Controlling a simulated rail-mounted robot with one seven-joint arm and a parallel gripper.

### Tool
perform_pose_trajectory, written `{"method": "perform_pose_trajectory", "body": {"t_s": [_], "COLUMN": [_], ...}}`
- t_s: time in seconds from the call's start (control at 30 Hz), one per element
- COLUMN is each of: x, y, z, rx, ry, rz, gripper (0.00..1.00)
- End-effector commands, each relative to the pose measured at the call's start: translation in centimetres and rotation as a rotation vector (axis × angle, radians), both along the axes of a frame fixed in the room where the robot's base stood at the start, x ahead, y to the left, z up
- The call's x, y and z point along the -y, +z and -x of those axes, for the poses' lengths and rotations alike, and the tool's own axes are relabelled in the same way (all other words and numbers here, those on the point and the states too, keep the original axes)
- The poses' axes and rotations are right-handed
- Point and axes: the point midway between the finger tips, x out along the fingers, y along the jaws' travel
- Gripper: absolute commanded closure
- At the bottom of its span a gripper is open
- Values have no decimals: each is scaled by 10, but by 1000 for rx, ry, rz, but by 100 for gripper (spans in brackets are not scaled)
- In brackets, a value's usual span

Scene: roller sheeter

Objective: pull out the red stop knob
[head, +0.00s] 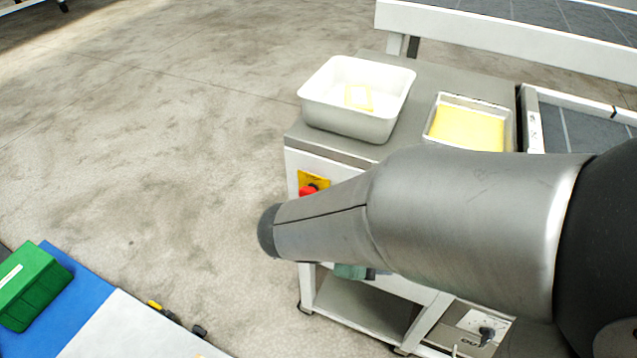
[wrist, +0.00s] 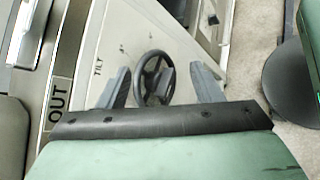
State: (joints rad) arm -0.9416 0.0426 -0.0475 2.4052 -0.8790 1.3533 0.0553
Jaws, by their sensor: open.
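The red stop knob (head: 308,190) sits on a yellow plate (head: 316,180) on the white front of the machine's end cabinet in the head view. My arm passes close in front of it and covers part of that cabinet. The knob is not visible in the wrist view. My gripper (wrist: 159,70) is open, with its two grey fingers apart. A black handwheel (wrist: 153,75) appears between the fingers in the wrist view; whether they touch it I cannot tell. In the head view my fingers are hidden behind the arm.
A white tub (head: 345,125) and a tray with a yellow slab (head: 466,129) stand on the cabinet top. A green box (head: 32,285) lies lower left. The floor left of the cabinet is clear.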

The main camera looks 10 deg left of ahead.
Motion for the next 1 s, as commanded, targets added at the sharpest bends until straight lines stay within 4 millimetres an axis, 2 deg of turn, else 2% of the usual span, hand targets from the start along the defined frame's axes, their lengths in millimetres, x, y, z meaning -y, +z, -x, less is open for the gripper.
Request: {"method": "perform_pose_trajectory", "body": {"t_s": [0.03, 0.1, 0.2, 0.3, 0.4, 0.53, 0.67, 1.0], "x": [-29, -69, -126, -173, -204, -219, -216, -198], "y": [-29, -40, -53, -61, -65, -63, -62, -63], "z": [-4, -8, -2, 13, 27, 33, 22, -47], "rx": [29, 95, 203, 303, 374, 415, 417, 415], "ry": [137, 310, 530, 697, 803, 854, 856, 853], "rz": [87, 200, 324, 405, 450, 470, 470, 470], "gripper": [41, 41, 41, 41, 41, 41, 41, 41]}}
